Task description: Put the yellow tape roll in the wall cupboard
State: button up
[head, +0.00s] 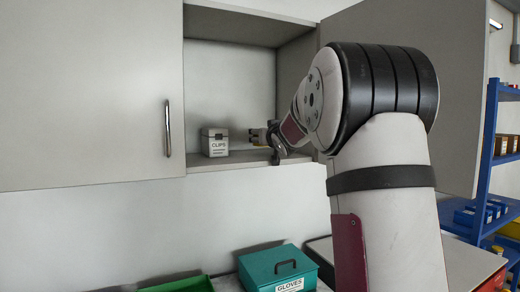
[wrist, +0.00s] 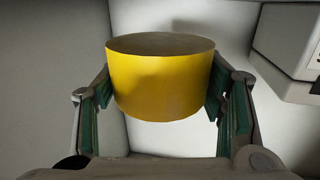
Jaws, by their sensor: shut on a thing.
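The yellow tape roll (wrist: 160,85) is between the two fingers of my gripper (wrist: 162,95) in the wrist view, and the gripper is shut on it. In the head view my gripper (head: 268,138) is at the open section of the wall cupboard (head: 235,163), just above its bottom board. I cannot tell whether the roll touches the board.
A white box marked CLIPS (head: 215,143) stands on the board left of my gripper; a pale box edge (wrist: 290,40) shows in the wrist view. A closed door (head: 85,100) is at left. Below are a teal GLOVES box (head: 278,268) and a green tray (head: 180,285).

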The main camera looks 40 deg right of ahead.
jog(key=shift+f+b, duration=0.3)
jog(key=shift+f, duration=1.2)
jog(key=shift+f, duration=0.2)
jog(key=o, duration=1.2)
